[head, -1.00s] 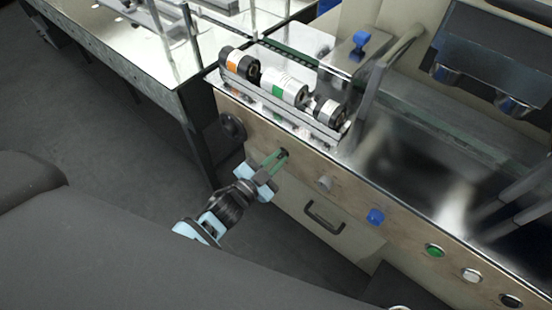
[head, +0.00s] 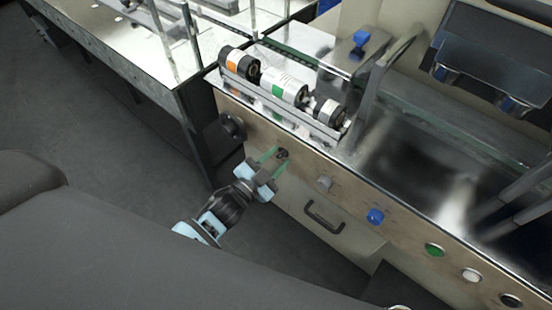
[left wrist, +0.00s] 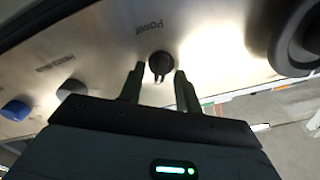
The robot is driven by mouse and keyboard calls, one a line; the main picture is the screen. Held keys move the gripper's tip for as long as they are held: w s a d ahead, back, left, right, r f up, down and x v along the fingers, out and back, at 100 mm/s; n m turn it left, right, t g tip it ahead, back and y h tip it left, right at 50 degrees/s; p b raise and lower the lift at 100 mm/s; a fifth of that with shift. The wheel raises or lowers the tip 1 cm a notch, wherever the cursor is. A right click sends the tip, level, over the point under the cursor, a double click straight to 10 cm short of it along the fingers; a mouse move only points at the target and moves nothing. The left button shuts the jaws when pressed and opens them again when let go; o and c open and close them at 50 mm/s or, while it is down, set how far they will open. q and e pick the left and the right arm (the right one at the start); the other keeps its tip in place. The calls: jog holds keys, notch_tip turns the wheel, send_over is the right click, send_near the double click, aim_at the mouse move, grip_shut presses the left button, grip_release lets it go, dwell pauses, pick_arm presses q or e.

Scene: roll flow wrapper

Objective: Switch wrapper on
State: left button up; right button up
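The wrapper's front panel (head: 350,193) carries a small dark power knob (head: 282,153) near its left end. In the left wrist view the black knob (left wrist: 160,64) sits below the printed word "Power". My left gripper (head: 275,158) is at the panel with its two green fingers apart, one on each side of the knob. In the left wrist view the gripper (left wrist: 159,85) shows gaps between the fingers and the knob. Whether the fingertips touch the panel is unclear. My right gripper is not in view.
A grey knob (head: 324,183), a blue knob (head: 375,216) and green (head: 434,250), white (head: 471,275) and black buttons line the panel to the right. A black handwheel (head: 232,126) is close at the left. A drawer handle (head: 324,216) is below.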

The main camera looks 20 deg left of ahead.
pick_arm(q)
jog(key=v, duration=0.7)
jog(key=shift+s, duration=0.4)
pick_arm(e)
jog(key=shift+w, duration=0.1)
pick_arm(q)
jog(key=shift+a, duration=0.1)
